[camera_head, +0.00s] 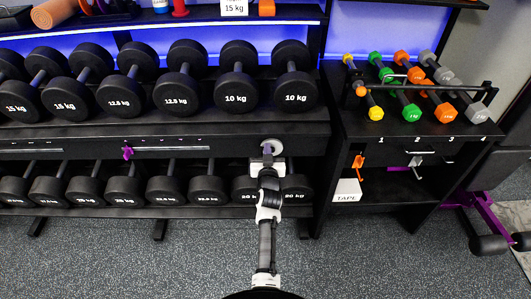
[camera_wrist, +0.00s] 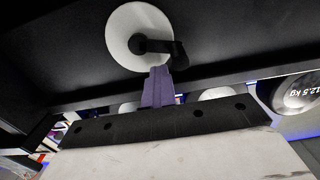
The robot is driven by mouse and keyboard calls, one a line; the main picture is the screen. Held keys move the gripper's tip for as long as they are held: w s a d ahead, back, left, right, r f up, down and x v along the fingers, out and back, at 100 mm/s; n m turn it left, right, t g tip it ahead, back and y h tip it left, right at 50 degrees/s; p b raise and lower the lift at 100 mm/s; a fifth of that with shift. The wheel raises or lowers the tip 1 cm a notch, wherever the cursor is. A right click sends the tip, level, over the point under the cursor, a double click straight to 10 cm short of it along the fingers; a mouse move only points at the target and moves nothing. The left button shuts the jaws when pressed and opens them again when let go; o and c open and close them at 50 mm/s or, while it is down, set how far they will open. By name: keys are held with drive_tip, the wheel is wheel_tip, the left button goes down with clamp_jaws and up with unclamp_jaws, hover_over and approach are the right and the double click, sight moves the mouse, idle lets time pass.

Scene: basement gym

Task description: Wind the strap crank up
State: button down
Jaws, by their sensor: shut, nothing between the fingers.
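The strap crank is a white disc (camera_wrist: 124,30) with a black crank arm and handle (camera_wrist: 179,55), mounted on the dark front of the rack. In the wrist view the arm points right from the hub and the handle sits at its right end. In the head view the disc (camera_head: 277,145) is partly hidden behind my gripper (camera_head: 267,149). My gripper's purple fingers (camera_wrist: 159,72) are shut together just below the crank arm, close to the handle's left side. Whether they touch it I cannot tell.
Black dumbbells (camera_head: 238,90) fill the shelf above, and more (camera_head: 207,190) sit on the shelf below. A purple knob (camera_head: 128,152) sits by a silver rail to the left. Floor in front is clear.

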drive_tip(key=shift+d+r+b, duration=0.15)
drive_tip(key=shift+d+b, duration=0.85)
drive_tip(key=shift+b, duration=0.2)
drive_tip(key=shift+d+r, duration=0.15)
drive_tip(key=c, duration=1.2)
unclamp_jaws()
drive_tip(key=shift+c, duration=0.2)
drive_tip(key=shift+s, duration=0.1)
drive_tip(key=s, duration=0.8)
